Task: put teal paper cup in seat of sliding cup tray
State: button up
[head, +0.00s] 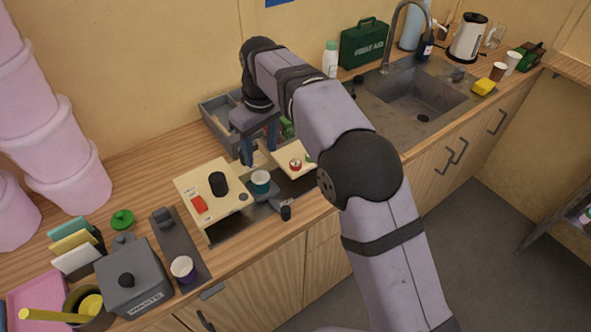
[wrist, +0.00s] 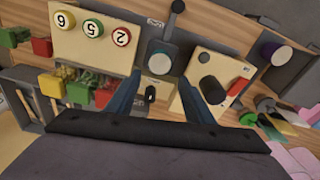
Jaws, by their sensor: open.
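The teal paper cup (head: 260,182) stands upright between two cream panels, on the dark grey sliding cup tray (head: 266,201). In the wrist view the cup (wrist: 160,58) shows its pale round opening, with the grey tray (wrist: 153,24) and its black handle (wrist: 177,7) beyond it. I cannot tell whether the cup's base is fully down in the seat. My gripper (head: 258,156) is open and empty, just behind and above the cup. In the wrist view the blue fingers (wrist: 160,84) are spread, with the cup beyond their tips and apart from them.
A cream box (head: 216,188) with a black knob and red switch stands left of the cup. A cream panel (wrist: 75,40) with numbered round pieces is on its other side. A purple cup (head: 182,268), waste bin (head: 131,276) and grey crate (head: 216,110) are nearby.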

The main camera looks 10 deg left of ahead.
jog(key=s+d+f+m, duration=0.2)
jog(key=s+d+m, duration=0.1)
jog(key=d, duration=0.8)
jog(key=s+d+f+m, duration=0.2)
jog(key=s+d+m, duration=0.15)
jog(key=d, duration=0.75)
jog(key=s+d+f+m, duration=0.2)
jog(key=s+d, duration=0.3)
jog(key=s, duration=0.3)
jog(key=s+d+f+m+h, duration=0.1)
jog(key=s+d+f, duration=0.3)
jog(key=s, duration=0.4)
jog(key=shift+d+m+g, duration=0.4)
jog(key=shift+d+m, duration=0.25)
jog(key=shift+d, duration=0.25)
